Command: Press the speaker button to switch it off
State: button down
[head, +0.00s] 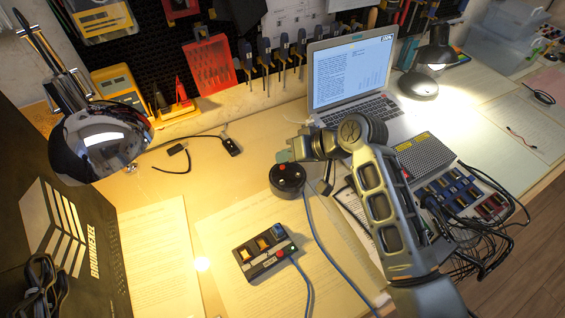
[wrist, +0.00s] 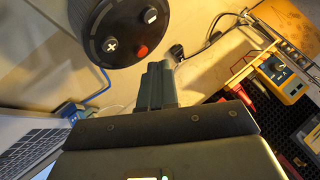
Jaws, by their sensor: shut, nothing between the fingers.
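The speaker (head: 287,178) is a round black unit standing on the desk, left of my arm in the head view. In the wrist view the speaker (wrist: 113,30) fills the upper left and shows a plus mark, a minus mark and a red button (wrist: 141,51). My gripper (head: 283,157) is just behind and above the speaker in the head view. In the wrist view my gripper (wrist: 158,68) is shut and empty, its tips a little below and right of the red button. They look apart from it, though the exact gap is hard to tell.
A laptop (head: 352,72) stands open behind my arm. A small black box with coloured buttons (head: 265,252) sits in front of the speaker, with a blue cable (head: 318,235) beside it. A chrome lamp (head: 100,145) is at left. Papers (head: 160,255) cover the front desk.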

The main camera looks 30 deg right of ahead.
notch_tip(320, 180, up, 4)
jog(key=p, duration=0.4)
jog(key=shift+r, duration=0.95)
jog(key=s+f+h, duration=0.1)
jog(key=s+f, duration=0.1)
jog(key=s, duration=0.1)
jog(key=s+d+f+t+h, duration=0.1)
jog(key=s+f, duration=0.1)
jog(key=s, duration=0.2)
jog(key=s+d+f, duration=0.1)
jog(key=s+f, duration=0.1)
jog(key=s, duration=0.1)
jog(key=shift+s+d+f+m+h, duration=0.1)
jog(key=shift+s+m+h, duration=0.05)
jog(key=shift+m+h, duration=0.2)
jog(key=s, duration=0.4)
jog(key=s+t+h, duration=0.1)
jog(key=s, duration=0.2)
jog(key=s+t+h, duration=0.1)
jog(key=s, duration=0.3)
jog(key=shift+s+d, duration=0.35)
jog(key=s+a+r+n+t+b, duration=0.1)
jog(key=s+a+r+n+t, duration=0.1)
jog(key=s+r, duration=1.3)
jog(key=shift+s+a+r+t+h, duration=0.4)
jog(key=shift+s+a+t, duration=0.3)
jog(key=shift+s+t, duration=0.55)
